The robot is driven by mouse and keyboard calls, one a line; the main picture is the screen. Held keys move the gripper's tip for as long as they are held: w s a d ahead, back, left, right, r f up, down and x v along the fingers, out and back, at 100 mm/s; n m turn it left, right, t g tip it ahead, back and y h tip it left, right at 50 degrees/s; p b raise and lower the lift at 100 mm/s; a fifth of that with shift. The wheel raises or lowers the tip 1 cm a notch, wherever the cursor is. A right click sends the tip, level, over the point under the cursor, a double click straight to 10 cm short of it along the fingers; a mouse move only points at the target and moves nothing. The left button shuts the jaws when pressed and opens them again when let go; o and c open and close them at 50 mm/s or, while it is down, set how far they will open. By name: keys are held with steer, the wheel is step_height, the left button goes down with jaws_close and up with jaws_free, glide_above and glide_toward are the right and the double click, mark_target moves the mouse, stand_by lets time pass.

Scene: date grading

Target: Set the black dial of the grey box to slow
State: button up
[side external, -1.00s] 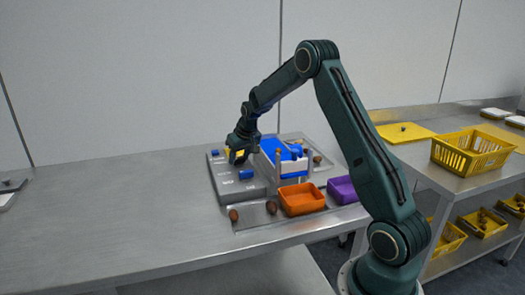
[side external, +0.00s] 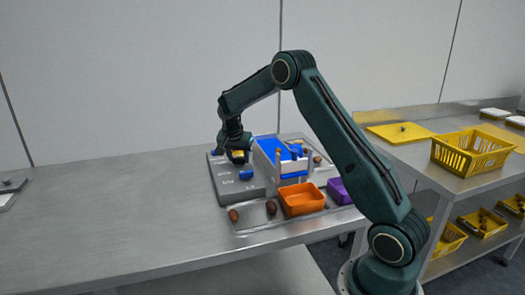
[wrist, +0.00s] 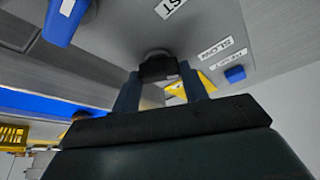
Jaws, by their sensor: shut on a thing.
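The grey box (side external: 222,190) lies on the metal table, with blue controls and a yellow part on its top. My gripper (side external: 238,158) points down at the box's far part. In the wrist view, my gripper's two fingers (wrist: 160,88) are shut on the black dial (wrist: 157,68), one on each side. A small pale mark shows at the dial's right edge; its exact pointing is hard to tell. The SLOW label (wrist: 216,48) is right of the dial, and a label ending in ST (wrist: 168,8) is above it. The side view hides the dial behind the gripper.
A blue knob (side external: 246,174) stands on the box's near part. A blue chute (side external: 276,152) stands to its right. An orange bin (side external: 302,203) and a purple bin (side external: 338,190) are in front of it, with dates nearby.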

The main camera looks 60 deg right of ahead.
steer(key=shift+m, duration=0.5)
steer(key=o, duration=1)
steer(key=shift+w+v, duration=0.15)
steer(key=shift+v, duration=3.35)
steer(key=shift+w+v, duration=0.15)
steer(key=shift+v, duration=3.35)
steer(key=shift+a, duration=0.1)
